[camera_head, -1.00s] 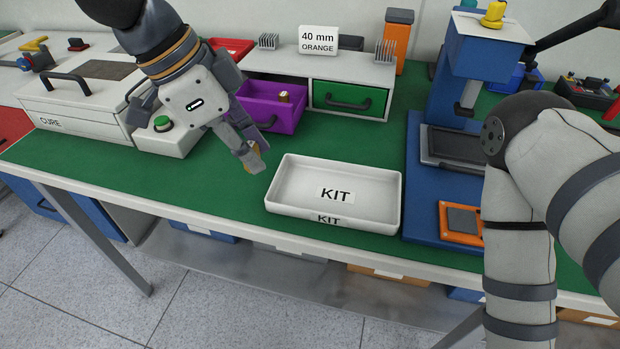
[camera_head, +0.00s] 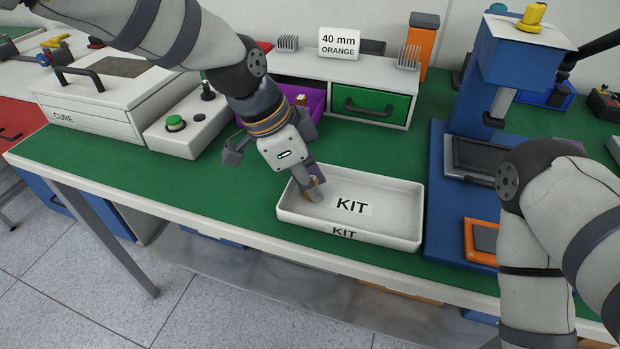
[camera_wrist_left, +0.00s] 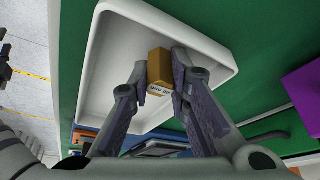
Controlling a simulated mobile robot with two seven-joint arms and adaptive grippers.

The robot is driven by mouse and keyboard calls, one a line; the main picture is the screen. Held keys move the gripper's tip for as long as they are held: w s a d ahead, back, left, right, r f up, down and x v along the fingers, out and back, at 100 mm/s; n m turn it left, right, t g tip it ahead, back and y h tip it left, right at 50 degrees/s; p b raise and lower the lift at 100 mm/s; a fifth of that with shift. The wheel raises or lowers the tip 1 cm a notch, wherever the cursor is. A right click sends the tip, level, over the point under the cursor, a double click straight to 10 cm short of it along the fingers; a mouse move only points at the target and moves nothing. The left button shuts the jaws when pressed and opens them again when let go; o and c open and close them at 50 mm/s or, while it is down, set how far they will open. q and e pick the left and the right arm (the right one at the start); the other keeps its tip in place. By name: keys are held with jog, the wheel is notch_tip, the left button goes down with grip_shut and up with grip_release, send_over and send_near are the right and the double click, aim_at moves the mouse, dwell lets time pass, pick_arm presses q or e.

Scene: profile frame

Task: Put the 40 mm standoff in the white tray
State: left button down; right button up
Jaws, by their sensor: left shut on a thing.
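My left gripper (camera_head: 314,192) is over the left part of the white tray (camera_head: 395,237), pointing down. It is shut on a small orange-tan standoff; in the left wrist view the standoff (camera_wrist_left: 159,67) sits between the two fingertips, with small print on its near end. In the head view the standoff is mostly hidden by the fingers. In the left wrist view the tray (camera_wrist_left: 95,75) lies behind the standoff; I cannot tell whether the standoff touches its floor. The tray looks otherwise empty apart from its KIT label. My right gripper is out of view.
An open purple drawer (camera_head: 313,107) with a small piece inside is behind the tray, beside a shut green drawer (camera_head: 372,104) under a "40 mm ORANGE" sign (camera_head: 339,43). A blue press (camera_head: 510,70) stands right of the tray.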

pick_arm(q)
jog(key=c, duration=1.8)
grip_release()
